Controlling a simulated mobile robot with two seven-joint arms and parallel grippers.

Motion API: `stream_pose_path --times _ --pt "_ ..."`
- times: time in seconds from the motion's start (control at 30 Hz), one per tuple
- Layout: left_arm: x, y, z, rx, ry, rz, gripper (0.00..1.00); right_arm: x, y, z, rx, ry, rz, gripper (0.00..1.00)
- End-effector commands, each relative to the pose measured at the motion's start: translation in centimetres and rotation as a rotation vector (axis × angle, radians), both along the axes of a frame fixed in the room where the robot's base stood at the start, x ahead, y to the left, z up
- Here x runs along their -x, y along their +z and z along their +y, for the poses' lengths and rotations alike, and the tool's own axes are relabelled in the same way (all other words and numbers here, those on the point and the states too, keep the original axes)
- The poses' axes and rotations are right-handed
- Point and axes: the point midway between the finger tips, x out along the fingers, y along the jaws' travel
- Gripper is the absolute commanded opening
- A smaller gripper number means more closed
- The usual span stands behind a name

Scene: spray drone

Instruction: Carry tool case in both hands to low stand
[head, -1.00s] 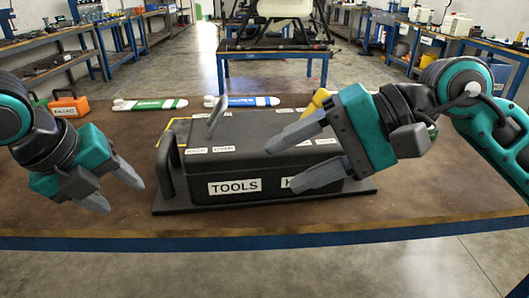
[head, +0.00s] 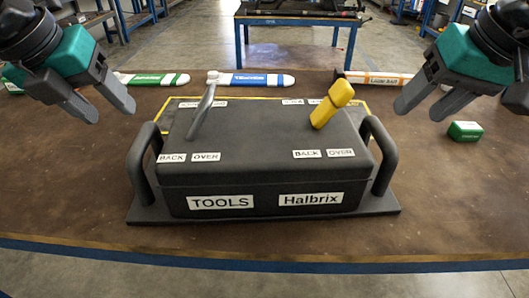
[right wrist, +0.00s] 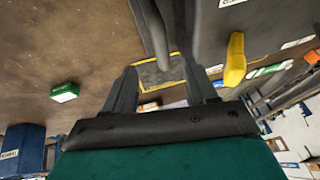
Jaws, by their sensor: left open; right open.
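The black tool case (head: 268,185), labelled TOOLS and Halbrix, sits upright on a dark base on the brown workbench. It has a dark loop handle at each end: the left handle (head: 139,165) and the right handle (head: 384,158). A grey lever (head: 203,108) and a yellow lever (head: 332,104) stand on its lid. My left gripper (head: 112,108) is open and empty, above and left of the left handle. My right gripper (head: 425,103) is open and empty, above and right of the right handle. In the right wrist view the right handle (right wrist: 152,30) shows beyond the open fingers (right wrist: 165,82).
A small green box (head: 465,131) lies on the workbench (head: 455,195) right of the case. Green, blue and orange-white labelled tubes lie along its far edge. A yellow taped outline (head: 368,106) shows behind the case. A blue-legged low stand (head: 300,22) is beyond the bench.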

Motion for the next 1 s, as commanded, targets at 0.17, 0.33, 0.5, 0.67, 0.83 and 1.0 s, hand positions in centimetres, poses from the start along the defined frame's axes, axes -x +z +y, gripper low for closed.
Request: stream_pose_path --times 0.17,0.33,0.5,0.67,0.83,1.0 --pt "-0.4 -1.0 -0.2 0.001 -0.001 0.004 0.57 -0.3 -0.9 0.3 -0.002 0.002 0.004 0.57" --pt "-1.4 -3.5 -0.6 0.002 -0.001 0.006 0.57 -1.3 -3.4 0.8 -0.001 0.003 0.007 0.57" --pt "-2.7 -6.5 -1.2 0.002 0.0 0.005 0.57 -2.6 -6.5 1.5 -0.002 0.0 0.006 0.57" --pt "-3.9 -9.1 -1.6 0.001 0.0 0.004 0.57 -3.7 -9.1 2.1 -0.003 0.001 0.005 0.57" --pt "-4.7 -10.9 -2.0 0.002 0.0 0.002 0.57 -4.4 -10.9 2.5 -0.003 0.001 0.004 0.57" --pt "-5.0 -11.7 -2.1 0.0 0.001 0.001 0.57 -4.8 -11.7 2.6 -0.002 0.001 0.002 0.57"
